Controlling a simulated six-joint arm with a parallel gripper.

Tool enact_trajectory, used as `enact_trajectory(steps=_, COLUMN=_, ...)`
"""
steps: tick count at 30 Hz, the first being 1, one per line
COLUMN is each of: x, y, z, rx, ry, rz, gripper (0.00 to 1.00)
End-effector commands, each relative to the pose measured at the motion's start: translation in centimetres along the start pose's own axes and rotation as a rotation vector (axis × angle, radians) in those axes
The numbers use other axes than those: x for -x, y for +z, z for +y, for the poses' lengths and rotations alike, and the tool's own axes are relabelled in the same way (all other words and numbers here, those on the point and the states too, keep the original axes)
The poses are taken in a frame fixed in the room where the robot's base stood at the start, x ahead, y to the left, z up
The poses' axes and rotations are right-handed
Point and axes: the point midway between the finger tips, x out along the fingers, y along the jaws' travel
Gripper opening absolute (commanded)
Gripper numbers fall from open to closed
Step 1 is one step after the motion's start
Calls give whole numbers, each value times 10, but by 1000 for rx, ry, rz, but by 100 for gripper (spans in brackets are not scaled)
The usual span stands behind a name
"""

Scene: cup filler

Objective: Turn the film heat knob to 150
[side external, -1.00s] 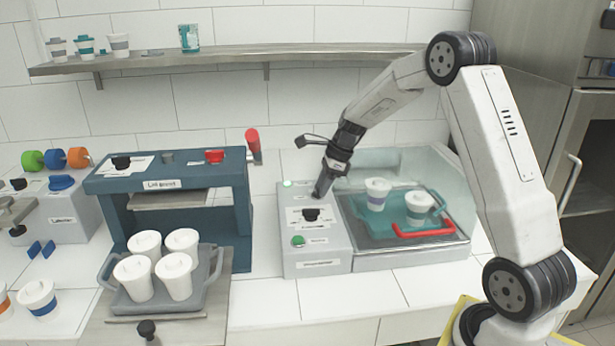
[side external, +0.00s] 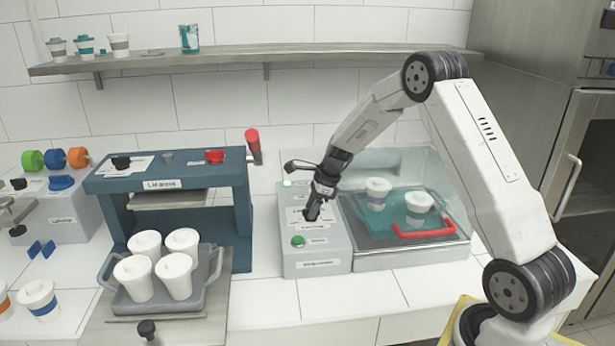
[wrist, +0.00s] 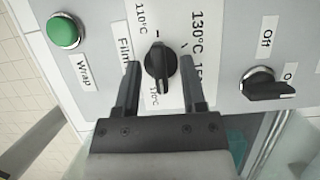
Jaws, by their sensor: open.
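The black film heat knob (wrist: 160,72) sits on the wrapper's grey control panel, near the middle of the wrist view. Marks around it read 110°C, 130°C and a partly hidden 15-something. My gripper (wrist: 160,60) is open, with one finger on each side of the knob, small gaps showing. In the side view my gripper (side external: 312,210) is low over the panel and hides the knob.
On the same panel are a green Wrap button (wrist: 65,32) and a black Off switch (wrist: 268,86). A blue lid press (side external: 172,185) stands to the left.

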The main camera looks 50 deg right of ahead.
Motion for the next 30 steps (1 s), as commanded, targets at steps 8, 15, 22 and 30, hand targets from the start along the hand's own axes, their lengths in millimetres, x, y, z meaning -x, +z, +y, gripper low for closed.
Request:
enact_trajectory(steps=8, x=0, y=0, z=0, rx=0, ry=0, rz=0, gripper=0)
enact_trajectory(steps=15, x=0, y=0, z=0, rx=5, ry=2, rz=0, gripper=0)
enact_trajectory(steps=22, x=0, y=0, z=-1, rx=50, ry=20, rz=1, gripper=0)
enact_trajectory(steps=30, x=0, y=0, z=-2, rx=189, ry=79, rz=0, gripper=0)
